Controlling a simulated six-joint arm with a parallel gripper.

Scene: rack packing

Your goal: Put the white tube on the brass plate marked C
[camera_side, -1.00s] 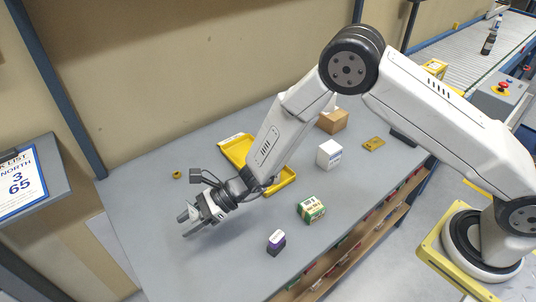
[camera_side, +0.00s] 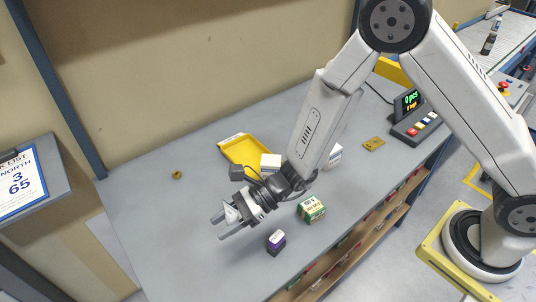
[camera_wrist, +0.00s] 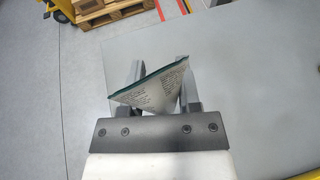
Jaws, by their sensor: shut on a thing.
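My gripper (camera_side: 222,227) is shut on the white tube (camera_side: 232,214), holding it above the left part of the table. In the wrist view the tube (camera_wrist: 155,90) shows as a whitish wedge with small print and a dark teal edge, tilted between the fingers. A flat brass plate (camera_side: 373,144) lies on the table at the right, well away from my gripper. A small brass-coloured piece (camera_side: 177,175) lies at the far left. I cannot read a letter on either.
A yellow tray (camera_side: 232,151) lies behind my gripper, with a white box (camera_side: 270,160) at its right side. Another white box (camera_side: 334,153) is partly behind my arm. A keypad with display (camera_side: 408,100) stands back right.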

